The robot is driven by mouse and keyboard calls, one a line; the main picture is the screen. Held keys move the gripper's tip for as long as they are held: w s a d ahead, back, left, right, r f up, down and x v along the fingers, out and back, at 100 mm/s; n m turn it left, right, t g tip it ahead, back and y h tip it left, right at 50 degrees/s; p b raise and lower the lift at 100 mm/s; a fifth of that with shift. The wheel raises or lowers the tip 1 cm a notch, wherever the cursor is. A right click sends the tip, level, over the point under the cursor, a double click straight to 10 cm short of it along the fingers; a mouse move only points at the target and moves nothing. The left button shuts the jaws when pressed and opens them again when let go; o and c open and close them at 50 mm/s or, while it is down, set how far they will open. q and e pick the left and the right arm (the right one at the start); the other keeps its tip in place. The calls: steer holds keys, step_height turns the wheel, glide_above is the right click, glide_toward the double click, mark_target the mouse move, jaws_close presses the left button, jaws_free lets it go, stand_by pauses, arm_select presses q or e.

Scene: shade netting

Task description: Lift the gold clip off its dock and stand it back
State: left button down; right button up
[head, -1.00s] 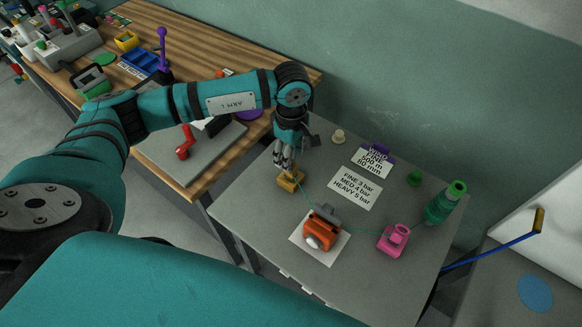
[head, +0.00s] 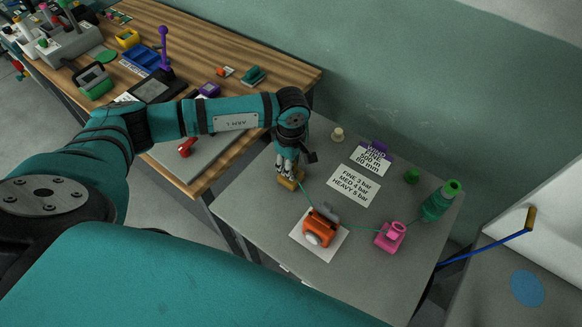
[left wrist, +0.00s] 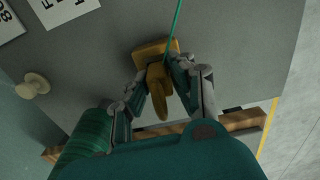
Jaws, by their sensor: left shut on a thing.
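The gold clip (left wrist: 158,92) is between the fingers of my left gripper (left wrist: 169,84) in the left wrist view. In the head view my left gripper (head: 286,174) points down over the gold dock (head: 288,185), with its fingers low against it. The dock also shows in the left wrist view (left wrist: 147,50), right behind the clip. I cannot tell whether the clip still touches the dock. A green line (head: 305,195) runs from there to the orange device. My right gripper is not in view.
On the grey table stand the orange device (head: 319,229) on a white sheet, a pink holder (head: 389,237), a green spool (head: 440,202), a cream knob (head: 338,134) and printed cards (head: 353,186). A wooden bench (head: 200,45) adjoins at the left. The front left tabletop is clear.

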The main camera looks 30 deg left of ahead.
arm_select(q)
step_height(320, 180, up, 10)
steer(key=b, duration=0.2)
steer(key=shift+f+b, duration=0.15)
steer(key=shift+b, duration=0.2)
step_height(320, 180, up, 5)
steer(key=shift+r+p, duration=0.2)
steer(key=shift+p, duration=0.9)
steer(key=shift+f, duration=0.1)
